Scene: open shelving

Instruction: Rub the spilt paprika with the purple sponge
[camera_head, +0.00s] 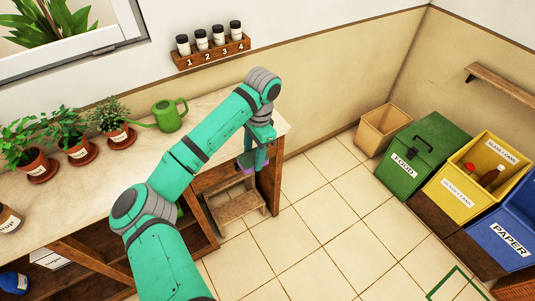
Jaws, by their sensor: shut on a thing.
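My gripper (254,163) hangs at the end of my green arm, near the right end of the wooden counter (230,98). It is shut on the purple sponge (247,171), of which only a small purple part shows below the fingers. The sponge appears beside the counter's right end, above the wooden step stool; its exact height is hard to tell. I see no spilt paprika in this view; my arm hides part of the counter top.
Several potted plants (77,146) and a green watering can (168,115) stand on the counter. A wooden step stool (235,206) is below. A spice rack (210,52) hangs on the wall. Bins, including a green food bin (415,157), line the right. The tiled floor between is clear.

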